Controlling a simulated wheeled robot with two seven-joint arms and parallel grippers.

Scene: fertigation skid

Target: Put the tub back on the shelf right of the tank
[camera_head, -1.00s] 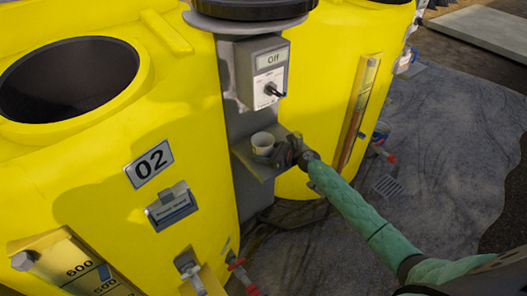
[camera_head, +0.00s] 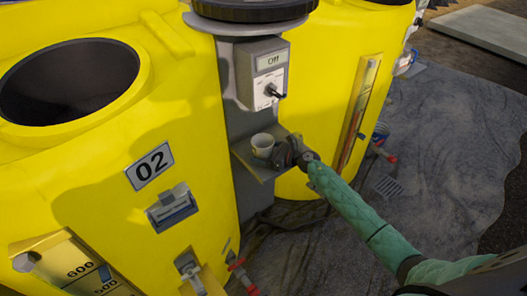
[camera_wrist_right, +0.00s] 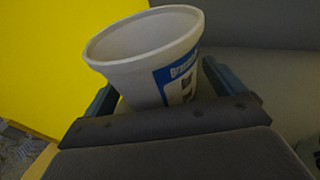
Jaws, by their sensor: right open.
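The tub (camera_head: 262,146) is a small white cup with a blue label. It stands upright on the grey shelf (camera_head: 262,170), right of the yellow tank marked 02 (camera_head: 130,200). My right gripper (camera_head: 284,152) is at the tub's right side, at shelf height. In the right wrist view, the tub (camera_wrist_right: 148,58) sits between the two fingers of my right gripper (camera_wrist_right: 165,92). The fingers are open, one on each side of it. The tub's base is hidden behind the gripper body. My left gripper is not in view.
A grey control box (camera_head: 263,75) reading "Off", with a switch, hangs above the shelf. A second yellow tank (camera_head: 330,90) stands to the right. Red-handled valves (camera_head: 240,272) stick out low in front.

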